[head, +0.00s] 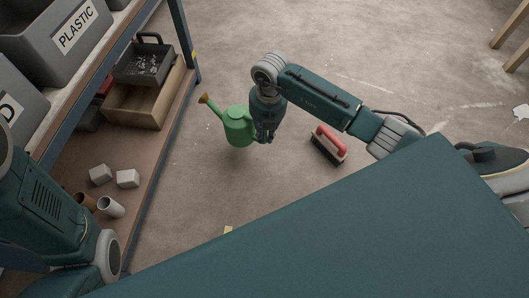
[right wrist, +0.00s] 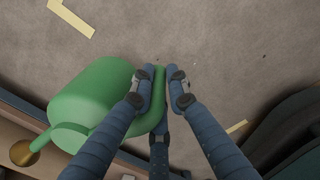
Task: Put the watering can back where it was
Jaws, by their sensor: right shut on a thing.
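The green watering can (head: 238,127) is in the middle of the head view, over the floor beside the shelf, with its brown-tipped spout pointing up and left. My right gripper (head: 266,138) is at the can's right side, shut on its handle. In the right wrist view, the can (right wrist: 92,97) lies left of the fingers, and its handle passes between the fingertips (right wrist: 160,82). I cannot tell whether the can's base touches the floor. Part of my left arm shows at the lower left of the head view; its gripper is out of view.
A shelf (head: 150,172) along the left holds grey bins, a dark tray (head: 146,62), a wooden box (head: 140,104), white blocks and tubes. A red-handled brush (head: 328,144) lies on the floor to the right. Yellow tape marks (right wrist: 72,17) show on the floor. Floor beyond the can is clear.

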